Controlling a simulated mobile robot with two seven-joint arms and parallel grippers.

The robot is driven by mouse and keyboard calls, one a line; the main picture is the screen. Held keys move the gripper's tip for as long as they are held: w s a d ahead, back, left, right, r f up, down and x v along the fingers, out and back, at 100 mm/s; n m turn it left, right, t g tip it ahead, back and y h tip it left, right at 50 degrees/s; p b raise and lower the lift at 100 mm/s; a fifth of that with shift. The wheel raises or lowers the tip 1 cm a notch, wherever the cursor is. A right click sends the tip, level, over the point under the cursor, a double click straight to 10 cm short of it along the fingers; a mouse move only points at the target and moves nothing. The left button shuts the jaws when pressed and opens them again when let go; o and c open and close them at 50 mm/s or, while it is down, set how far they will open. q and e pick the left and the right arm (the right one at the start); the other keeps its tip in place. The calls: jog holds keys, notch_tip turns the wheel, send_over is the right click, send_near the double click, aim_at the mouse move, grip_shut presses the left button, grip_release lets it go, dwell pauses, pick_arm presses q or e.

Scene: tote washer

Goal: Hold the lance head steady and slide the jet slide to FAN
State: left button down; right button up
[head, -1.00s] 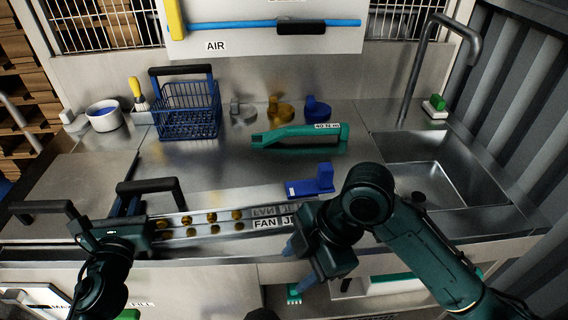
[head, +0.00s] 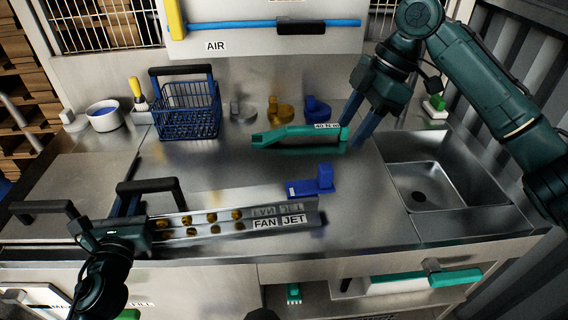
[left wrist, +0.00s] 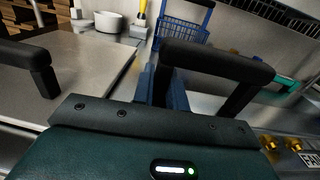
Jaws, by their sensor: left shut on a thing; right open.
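The lance head, a steel bar with brass nozzles (head: 190,229) and labels FAN and JET at its right end, lies along the front of the counter. Its nozzles also show in the left wrist view (left wrist: 269,142). My left gripper (head: 126,207) is shut on the post of the black handle (head: 150,185) at the bar's left end; its fingers flank that post in the left wrist view (left wrist: 165,88). A blue L-shaped block (head: 324,180) sits just behind the labels; I cannot tell if it is the jet slide. My right gripper (head: 357,131) is open and empty beside the green handle's right end.
A green labelled handle (head: 295,137) lies mid-counter. Behind it are grey, yellow (head: 281,110) and blue knobs. A blue wire basket (head: 187,112), white bowl (head: 105,116) and brush stand at back left. A sink (head: 432,185) is at right.

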aim_at(327, 167)
jog(key=x, duration=1.1)
jog(key=shift+w+f, duration=0.15)
jog(key=shift+w, duration=0.05)
jog(key=shift+c, duration=0.6)
grip_shut()
